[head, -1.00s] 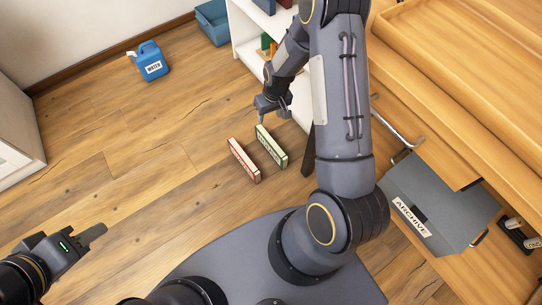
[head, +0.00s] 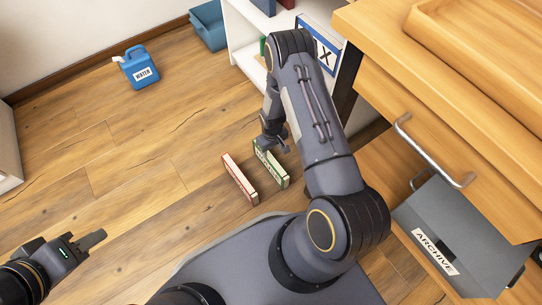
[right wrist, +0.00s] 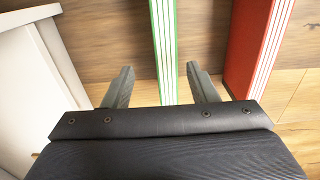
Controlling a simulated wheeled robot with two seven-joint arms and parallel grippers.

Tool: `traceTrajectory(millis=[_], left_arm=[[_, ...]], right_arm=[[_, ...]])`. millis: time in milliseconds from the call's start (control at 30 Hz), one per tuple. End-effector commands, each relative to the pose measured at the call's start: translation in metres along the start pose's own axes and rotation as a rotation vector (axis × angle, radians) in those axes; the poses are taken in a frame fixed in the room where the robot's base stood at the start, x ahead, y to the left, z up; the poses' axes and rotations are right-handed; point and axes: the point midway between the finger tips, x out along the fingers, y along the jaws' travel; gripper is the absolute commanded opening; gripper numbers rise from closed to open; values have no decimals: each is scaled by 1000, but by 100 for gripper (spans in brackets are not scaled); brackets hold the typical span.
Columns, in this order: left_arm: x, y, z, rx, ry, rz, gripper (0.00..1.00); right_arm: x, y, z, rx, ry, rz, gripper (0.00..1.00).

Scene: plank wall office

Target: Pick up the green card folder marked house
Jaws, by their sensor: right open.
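The green-and-white folder (head: 270,165) stands upright on the wooden floor in the head view, its lettering too small to read. A similar red-and-white folder (head: 240,178) stands to its left, apart from it. My right gripper (head: 270,144) is over the far end of the green folder, partly hidden by its own arm. In the right wrist view my right gripper (right wrist: 158,70) is open, with the green folder (right wrist: 163,40) between its fingers and a gap on each side. The red folder (right wrist: 254,45) is outside the right finger. My left gripper (head: 92,241) is far from both folders.
A white shelf unit (head: 240,45) stands beyond the folders. A wooden desk with a drawer (head: 430,130) and a grey archive box (head: 465,225) are at right.

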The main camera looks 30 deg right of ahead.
Motion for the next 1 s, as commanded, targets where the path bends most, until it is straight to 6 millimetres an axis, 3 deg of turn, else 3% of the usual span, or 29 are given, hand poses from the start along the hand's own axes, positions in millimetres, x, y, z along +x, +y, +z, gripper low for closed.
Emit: traceTrajectory(millis=[567,833,1000], left_arm=[[36,-16,18,0,0,0,36],[36,-16,18,0,0,0,36],[36,-16,18,0,0,0,36]], right_arm=[[73,-9,3,-1,-3,-1,53],[75,-9,2,0,-1,-1,53],[75,-9,2,0,-2,-1,33]])
